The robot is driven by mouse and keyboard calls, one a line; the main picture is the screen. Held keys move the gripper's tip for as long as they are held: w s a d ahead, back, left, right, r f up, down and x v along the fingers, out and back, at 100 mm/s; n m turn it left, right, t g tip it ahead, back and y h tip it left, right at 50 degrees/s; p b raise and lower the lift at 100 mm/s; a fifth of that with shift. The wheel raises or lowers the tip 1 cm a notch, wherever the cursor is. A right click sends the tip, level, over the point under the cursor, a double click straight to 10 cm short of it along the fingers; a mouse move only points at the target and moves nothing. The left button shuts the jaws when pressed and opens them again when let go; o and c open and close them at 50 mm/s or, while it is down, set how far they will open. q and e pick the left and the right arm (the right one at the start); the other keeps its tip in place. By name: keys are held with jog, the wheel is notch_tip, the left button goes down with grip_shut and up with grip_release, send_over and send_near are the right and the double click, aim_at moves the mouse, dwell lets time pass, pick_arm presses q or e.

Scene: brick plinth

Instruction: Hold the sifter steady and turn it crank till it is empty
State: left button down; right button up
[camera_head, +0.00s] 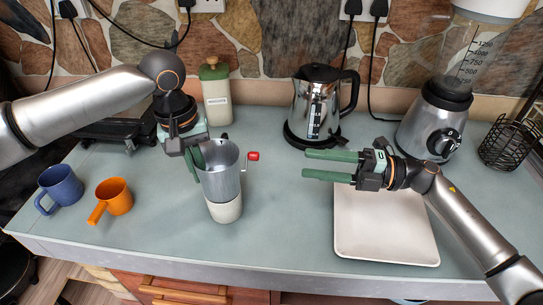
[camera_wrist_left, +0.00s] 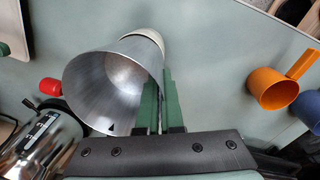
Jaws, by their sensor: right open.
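The sifter (camera_head: 222,183) is a grey metal cylinder standing upright on a white base (camera_head: 225,210). Its crank with a red knob (camera_head: 253,156) sticks out to the right; the knob also shows in the left wrist view (camera_wrist_left: 50,87). The sifter's open mouth (camera_wrist_left: 115,80) faces the left wrist camera; I cannot tell how much is inside. My left gripper (camera_head: 195,168) is closed at the sifter's left rim, its green fingers pinching the wall. My right gripper (camera_head: 306,164) is open and empty, pointing left, apart from the crank.
A white tray (camera_head: 385,240) lies under my right forearm. A kettle (camera_head: 318,100) stands behind, with a blender (camera_head: 435,120) at right and a green-lidded canister (camera_head: 216,95) at back. The counter between sifter and tray is clear.

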jog(key=a+r+n, duration=0.1)
jog(key=a+n, duration=1)
jog(key=n, duration=0.5)
jog(key=shift+w, duration=0.2)
jog(key=shift+c, duration=0.3)
grip_shut()
dwell(0.3)
